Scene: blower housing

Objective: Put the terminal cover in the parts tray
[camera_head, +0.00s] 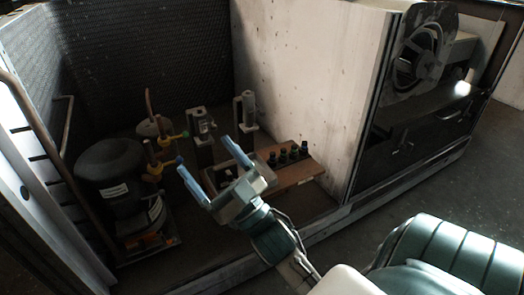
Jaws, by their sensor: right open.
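My right gripper (206,162) is open and empty, with its two blue fingers spread apart. It is over the floor of the housing, right of the black compressor (105,160). A small part with a pale label (156,209) is on the compressor's right side; I cannot tell whether it is the terminal cover. A low wooden tray or board (300,173) lies right of the gripper against the pale wall, and may be the parts tray. Part of it and what lies at its left end are hidden behind the gripper. My left gripper is not in view.
Several dark-capped small parts (285,154) stand on the board. Two grey upright fittings (203,130) (247,110) and copper pipework with yellow and blue valves (158,150) stand behind the gripper. A pale panel (305,85) and the housing's front sill (320,232) bound the space.

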